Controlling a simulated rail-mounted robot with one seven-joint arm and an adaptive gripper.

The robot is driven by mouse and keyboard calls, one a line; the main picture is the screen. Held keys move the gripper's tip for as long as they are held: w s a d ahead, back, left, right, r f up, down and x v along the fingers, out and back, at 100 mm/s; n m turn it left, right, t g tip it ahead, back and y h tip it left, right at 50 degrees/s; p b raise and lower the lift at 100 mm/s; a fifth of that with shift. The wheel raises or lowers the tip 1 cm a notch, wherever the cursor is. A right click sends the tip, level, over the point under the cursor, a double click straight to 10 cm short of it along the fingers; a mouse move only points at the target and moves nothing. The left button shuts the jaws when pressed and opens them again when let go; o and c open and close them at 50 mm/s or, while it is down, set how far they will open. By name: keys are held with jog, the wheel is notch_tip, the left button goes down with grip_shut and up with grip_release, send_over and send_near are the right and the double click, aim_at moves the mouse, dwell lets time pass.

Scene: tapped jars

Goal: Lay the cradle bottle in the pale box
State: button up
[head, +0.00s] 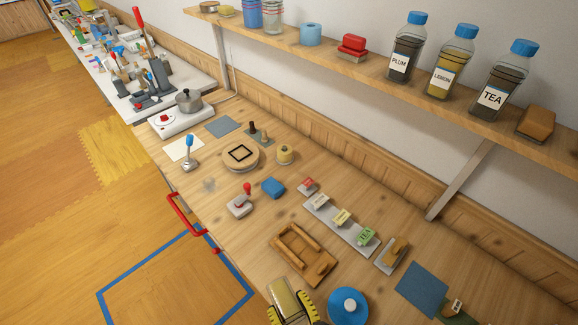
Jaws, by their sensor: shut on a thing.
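My gripper (290,307), with black and yellow ribbed fingers, is at the bottom edge of the head view. It is shut on a bottle-like thing (283,289) with a tan-yellow body, which sticks up between the fingers. Its lower part is hidden or cut off by the frame edge. I take it to be the cradle bottle, but its label does not show. A wooden cradle (288,264) lies just behind the gripper, with no bottle in it. I cannot make out a pale box in this view.
A blue round lid-like thing (348,306) is close right of the gripper. A grey strip with labelled blocks (321,217), a grey plate with a wooden piece (392,253) and a blue mat (421,288) lie beyond. Labelled bottles (440,75) stand on the shelf.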

notch_tip(320, 180, up, 32)
jog(key=w+m+t+h+p, duration=0.1)
jog(key=h+p, duration=0.1)
jog(key=p, duration=2.4)
jog(key=shift+w+m+p, duration=0.35)
jog(key=shift+m, duration=0.05)
